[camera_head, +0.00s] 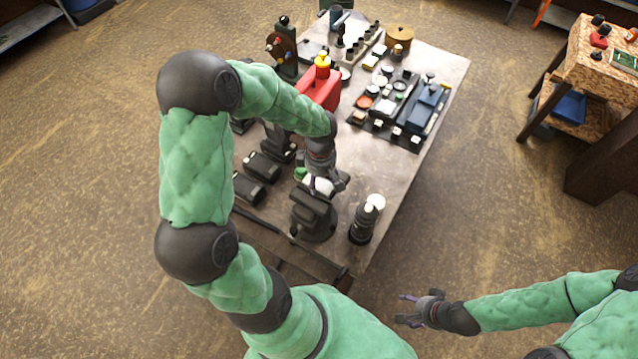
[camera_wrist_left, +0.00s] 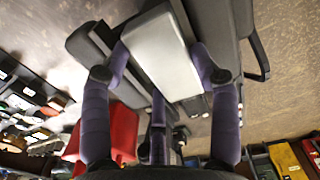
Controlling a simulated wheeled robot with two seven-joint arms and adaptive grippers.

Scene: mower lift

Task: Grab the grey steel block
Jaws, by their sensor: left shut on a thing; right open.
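The grey steel block (camera_wrist_left: 162,55) is a pale, smooth bar between the purple fingers of my left gripper (camera_wrist_left: 165,70) in the left wrist view. My left gripper is shut on it, with fingers on both sides. In the head view the block (camera_head: 319,185) shows only as a small pale patch, partly hidden by my left gripper (camera_head: 326,182). It is at the top of a dark bench vise (camera_head: 312,215); I cannot tell whether it still touches the jaws. My right gripper (camera_head: 412,310) is open and empty, off the table's near right side.
The metal table (camera_head: 445,75) holds a red can (camera_head: 319,90), a tool tray (camera_head: 400,105) and several dark vises or clamps on the left. A dark cylindrical object (camera_head: 362,222) stands right of the vise. The table's right strip is clear. A wooden workbench (camera_head: 590,60) stands at right.

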